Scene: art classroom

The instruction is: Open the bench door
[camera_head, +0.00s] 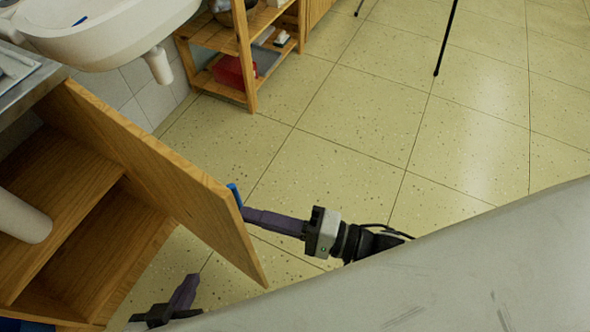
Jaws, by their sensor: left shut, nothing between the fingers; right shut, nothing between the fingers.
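The wooden bench door (165,165) stands swung well out from the bench, and its inner face and the bench inside (60,185) are in view. A blue handle (235,195) shows at the door's far edge, mostly hidden behind the door. My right gripper (248,214) is shut on the outer side of the door, its fingertips close to the handle; I cannot tell if they touch. My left gripper (190,282) is shut and empty at the bottom left, on the inner side of the door, low in the picture and apart from the handle.
A white sink (105,35) with a drain pipe hangs above the door at the upper left. A wooden shelf unit (245,60) with a red box (230,72) stands behind. Thin dark legs (445,40) stand at the back. The tiled floor (350,130) right of the door is clear.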

